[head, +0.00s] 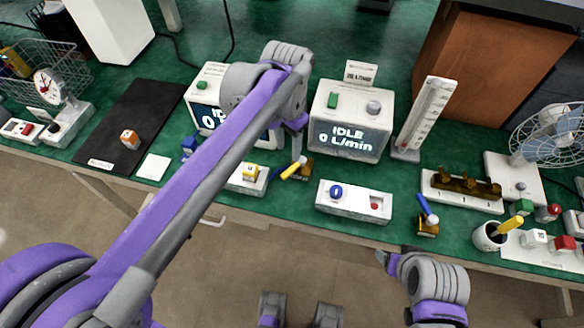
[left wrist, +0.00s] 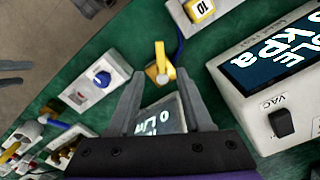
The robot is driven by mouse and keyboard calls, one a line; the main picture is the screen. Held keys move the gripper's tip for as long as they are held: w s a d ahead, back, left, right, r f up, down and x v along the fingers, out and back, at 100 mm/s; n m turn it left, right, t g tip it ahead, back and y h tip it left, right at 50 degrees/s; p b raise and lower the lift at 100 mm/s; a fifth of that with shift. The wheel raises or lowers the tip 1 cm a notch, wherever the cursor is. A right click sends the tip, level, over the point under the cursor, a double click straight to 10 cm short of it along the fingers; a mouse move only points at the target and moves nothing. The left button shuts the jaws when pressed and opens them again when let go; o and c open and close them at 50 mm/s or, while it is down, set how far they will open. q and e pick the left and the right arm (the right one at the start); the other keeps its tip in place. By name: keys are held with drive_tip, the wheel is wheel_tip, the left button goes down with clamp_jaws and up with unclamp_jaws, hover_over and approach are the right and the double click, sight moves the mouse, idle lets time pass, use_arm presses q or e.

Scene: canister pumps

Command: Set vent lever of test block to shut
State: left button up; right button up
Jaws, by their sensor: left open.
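A small brass block (head: 303,172) with a yellow lever (head: 292,170) sits on the green bench between the two meters. The lever slants down-left from the block in the head view. In the left wrist view the yellow lever (left wrist: 160,55) stands just past my fingertips, its block partly behind it. My left gripper (head: 297,148) is open above the block, its fingers (left wrist: 160,80) apart and empty. A similar brass block (head: 428,229) with a blue lever (head: 424,205) stands farther right. My right gripper (head: 383,257) is by the bench's front edge; its jaw opening is unclear.
An IDLE L/min meter (head: 348,125) stands behind the yellow-lever block, and a kPa meter (left wrist: 275,65) is beside it. A white box with a blue knob (head: 352,203) lies to the right, and a yellow-button box (head: 246,180) to the left. A cup (head: 487,238) stands far right.

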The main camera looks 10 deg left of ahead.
sight(288, 171)
use_arm(q)
wheel_tip(288, 171, down, 9)
drive_tip(key=shift+b, duration=0.55)
clamp_jaws()
idle(1.1)
